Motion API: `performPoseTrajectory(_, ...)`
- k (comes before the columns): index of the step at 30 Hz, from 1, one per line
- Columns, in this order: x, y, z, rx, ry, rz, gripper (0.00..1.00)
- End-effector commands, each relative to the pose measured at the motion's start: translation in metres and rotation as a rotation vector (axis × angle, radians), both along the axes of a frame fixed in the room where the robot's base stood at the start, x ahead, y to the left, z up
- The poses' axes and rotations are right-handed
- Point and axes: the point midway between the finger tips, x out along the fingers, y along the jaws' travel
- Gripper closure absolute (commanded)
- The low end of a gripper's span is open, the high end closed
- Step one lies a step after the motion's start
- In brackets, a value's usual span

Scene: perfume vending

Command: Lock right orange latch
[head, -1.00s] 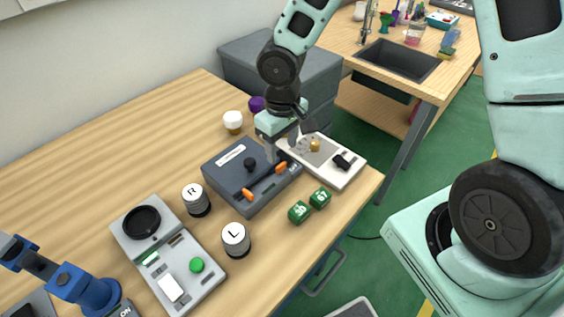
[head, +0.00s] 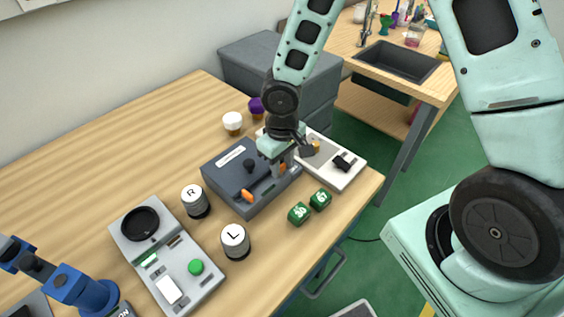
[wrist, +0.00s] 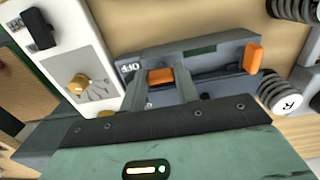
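The dark grey box (head: 230,178) sits on the wooden table and carries two orange latches. The right orange latch (head: 283,168) is partly hidden behind my gripper (head: 283,166). In the wrist view this latch (wrist: 160,76) lies between the two fingers of my gripper (wrist: 160,84). The fingers are apart, one on each side of the latch; I cannot tell whether either touches it. The left orange latch (head: 247,196) is clear of my gripper and shows in the wrist view at the box's right end (wrist: 253,57).
A white panel with a gold knob (wrist: 78,84) stands close beside the box. Jars marked R (head: 194,201) and L (head: 235,241), and a grey device (head: 205,285), stand to the left. White (head: 232,123) and purple (head: 257,107) items stand behind.

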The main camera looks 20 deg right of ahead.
Motion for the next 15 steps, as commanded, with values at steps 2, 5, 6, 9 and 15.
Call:
performPoseTrajectory(2, 0.0000, 0.0000, 0.0002, 0.000, 0.000, 0.001, 0.92)
performPoseTrajectory(5, 0.0000, -0.0001, 0.0004, 0.000, 0.000, 0.013, 0.92)
performPoseTrajectory(6, 0.0001, -0.0001, 0.0005, 0.000, 0.000, 0.021, 0.92)
performPoseTrajectory(9, 0.0002, -0.0002, 0.0007, 0.000, 0.000, 0.056, 0.92)
performPoseTrajectory(15, 0.0007, -0.0003, 0.0011, 0.000, -0.001, 0.177, 0.92)
